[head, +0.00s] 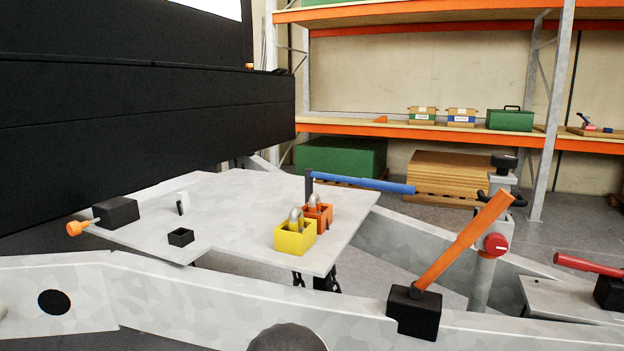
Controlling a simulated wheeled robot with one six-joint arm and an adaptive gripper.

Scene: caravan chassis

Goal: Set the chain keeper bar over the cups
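A yellow cup (294,242) and an orange cup (325,217) stand side by side near the right edge of a pale metal plate (235,215). A grey rounded metal loop stands up out of each cup. A blue bar (365,181) reaches to the right from the top of a dark upright post (308,187) just behind the orange cup. It looks like the keeper bar and lies beyond the cups, not across them. Dark chain (299,279) hangs below the plate under the yellow cup. My gripper is not in view.
An orange lever (465,240) on a black block (414,312) rises at the right front. A jockey post with a red knob (494,244) stands behind it. A black box (117,212) and small black socket (181,237) sit on the plate's left. A dark wall flanks the left.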

